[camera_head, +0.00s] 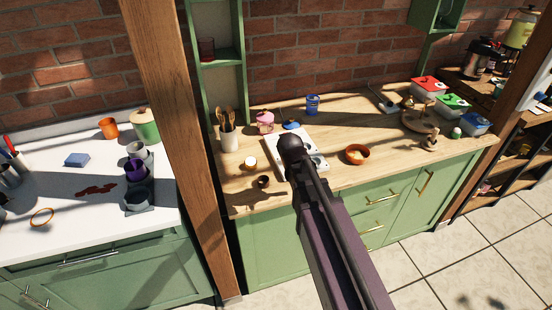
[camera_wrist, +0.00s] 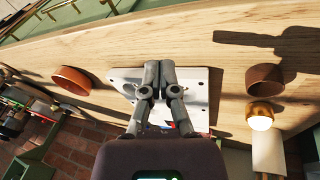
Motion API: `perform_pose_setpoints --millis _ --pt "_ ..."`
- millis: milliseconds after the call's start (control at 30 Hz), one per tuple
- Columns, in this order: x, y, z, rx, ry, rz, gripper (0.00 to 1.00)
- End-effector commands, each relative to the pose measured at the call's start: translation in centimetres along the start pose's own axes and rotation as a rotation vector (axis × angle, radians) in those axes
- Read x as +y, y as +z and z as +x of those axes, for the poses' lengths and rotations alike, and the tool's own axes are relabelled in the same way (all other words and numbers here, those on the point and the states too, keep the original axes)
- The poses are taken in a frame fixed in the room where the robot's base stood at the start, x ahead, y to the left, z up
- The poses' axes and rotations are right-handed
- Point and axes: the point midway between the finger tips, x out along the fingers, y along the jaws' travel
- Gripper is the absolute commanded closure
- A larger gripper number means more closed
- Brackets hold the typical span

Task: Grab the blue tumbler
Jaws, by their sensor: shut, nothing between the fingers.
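The blue tumbler (camera_head: 313,103) stands upright at the back of the wooden counter, near the brick wall in the head view. I cannot make it out in the wrist view. My gripper (camera_wrist: 154,88) is shut and empty, its two fingers together over the white board with holes (camera_wrist: 192,86) in the wrist view. In the head view my dark arm reaches over this board, in front of and left of the tumbler, and my fingers cannot be made out there. The gripper is apart from the tumbler.
An orange-brown bowl (camera_head: 357,154) is right of the board. A small brown cup (camera_head: 263,182), a white egg-like item (camera_head: 249,162), a utensil crock (camera_head: 229,138) and a pink pot (camera_head: 265,121) are left. A blue-lidded item (camera_head: 291,125) lies before the tumbler. Clear counter lies to the tumbler's right.

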Motion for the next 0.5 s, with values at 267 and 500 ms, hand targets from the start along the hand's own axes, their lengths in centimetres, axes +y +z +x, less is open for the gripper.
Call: perform_pose_setpoints --millis 267,500 --pt "4.1 8.9 0.3 -0.154 -0.176 0.043 1.0" --pt "4.9 11.6 0.0 -0.199 -0.254 0.051 1.0"
